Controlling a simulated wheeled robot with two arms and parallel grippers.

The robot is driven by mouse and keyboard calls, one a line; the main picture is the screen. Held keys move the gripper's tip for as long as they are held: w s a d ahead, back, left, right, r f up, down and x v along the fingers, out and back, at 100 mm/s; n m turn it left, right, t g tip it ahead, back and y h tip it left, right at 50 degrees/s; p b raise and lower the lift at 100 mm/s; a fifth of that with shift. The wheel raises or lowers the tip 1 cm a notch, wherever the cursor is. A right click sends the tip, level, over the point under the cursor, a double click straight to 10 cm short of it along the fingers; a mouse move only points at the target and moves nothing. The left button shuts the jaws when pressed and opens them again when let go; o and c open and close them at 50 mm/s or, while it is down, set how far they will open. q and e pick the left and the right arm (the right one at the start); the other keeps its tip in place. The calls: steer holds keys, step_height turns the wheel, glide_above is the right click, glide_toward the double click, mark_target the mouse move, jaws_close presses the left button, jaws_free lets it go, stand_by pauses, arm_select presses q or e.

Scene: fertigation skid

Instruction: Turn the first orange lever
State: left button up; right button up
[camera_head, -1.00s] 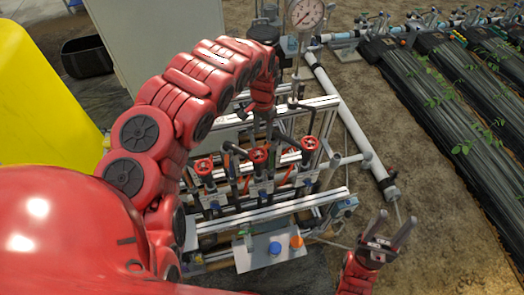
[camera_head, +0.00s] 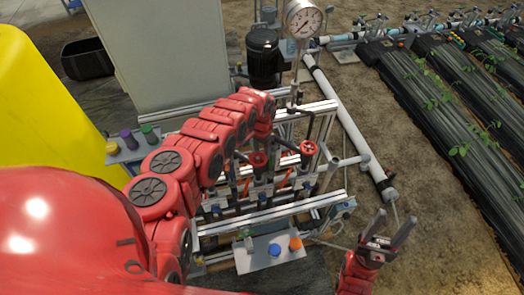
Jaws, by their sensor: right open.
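The pipe rack of the skid (camera_head: 270,212) stands in the middle of the head view, with red handwheels (camera_head: 308,147) on its upright pipes. Thin orange levers (camera_head: 284,183) show among the pipes below the wheels. Another orange lever (camera_head: 247,186) shows farther left, partly behind pipes. My left arm reaches across the rack's left part and covers the leftmost wheel and pipes. My left gripper is hidden behind that arm, so its contact with any lever cannot be seen. My right gripper (camera_head: 396,219) is open and empty, right of the rack and apart from it.
A pressure gauge (camera_head: 303,18) and a black motor (camera_head: 263,58) stand behind the rack. A yellow tank (camera_head: 40,100) is left. Bare soil is free at right, before black planting rows (camera_head: 425,95).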

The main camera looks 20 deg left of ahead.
arm_select(q)
jaws_close()
stand_by(1.4)
